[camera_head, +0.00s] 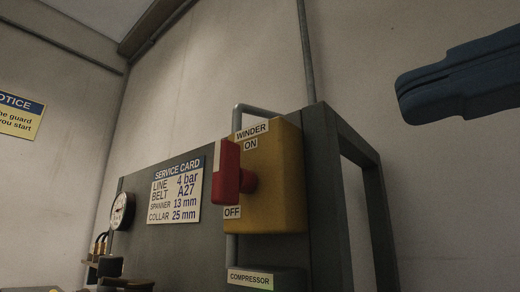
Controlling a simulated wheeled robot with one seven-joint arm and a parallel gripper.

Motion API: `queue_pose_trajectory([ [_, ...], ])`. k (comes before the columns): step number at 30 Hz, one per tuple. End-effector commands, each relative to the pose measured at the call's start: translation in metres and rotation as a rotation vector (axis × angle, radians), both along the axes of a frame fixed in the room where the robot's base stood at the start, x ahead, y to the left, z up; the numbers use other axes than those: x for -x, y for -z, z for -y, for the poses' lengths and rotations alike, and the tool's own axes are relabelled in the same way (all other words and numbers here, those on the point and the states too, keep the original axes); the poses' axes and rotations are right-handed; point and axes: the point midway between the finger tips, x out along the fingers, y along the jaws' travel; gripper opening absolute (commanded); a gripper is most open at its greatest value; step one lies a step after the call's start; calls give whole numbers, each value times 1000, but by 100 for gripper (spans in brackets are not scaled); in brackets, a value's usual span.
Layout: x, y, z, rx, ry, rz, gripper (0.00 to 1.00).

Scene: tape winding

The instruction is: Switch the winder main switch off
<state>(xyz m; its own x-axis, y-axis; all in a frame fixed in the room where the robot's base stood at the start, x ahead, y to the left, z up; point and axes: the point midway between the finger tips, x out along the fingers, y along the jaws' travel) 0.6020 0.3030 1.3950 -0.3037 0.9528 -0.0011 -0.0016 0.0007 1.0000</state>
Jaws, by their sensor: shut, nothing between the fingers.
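The winder main switch is a yellow box (278,185) labelled WINDER, mounted on a dark panel. Its red handle (227,172) stands upright on the box's front, between the ON label (250,144) above and the OFF label (232,212) below. The upper part of the handle has a pale face. My gripper (402,88) is dark blue and at the upper right, its fingers pointing left. It is shut and empty, apart from the switch, to the right of and higher than the handle in the picture.
The dark panel (180,240) carries a service card (175,192) and a round gauge (122,211) to the left. A compressor box (265,279) sits below the switch. A metal frame (372,200) stands to the right. A grey conduit (306,50) runs up the wall. Space left of the handle looks clear.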

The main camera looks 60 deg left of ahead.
Motion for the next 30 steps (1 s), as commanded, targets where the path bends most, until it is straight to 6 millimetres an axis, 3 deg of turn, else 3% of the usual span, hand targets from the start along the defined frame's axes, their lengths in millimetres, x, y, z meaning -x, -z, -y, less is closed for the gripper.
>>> queue_pose_trajectory([
  [9,0,0,-1,0,0,0,0],
  [14,4,-1,-11,0,-2,-1,0],
  [30,35,-2,-106,0,-4,-2,0],
])
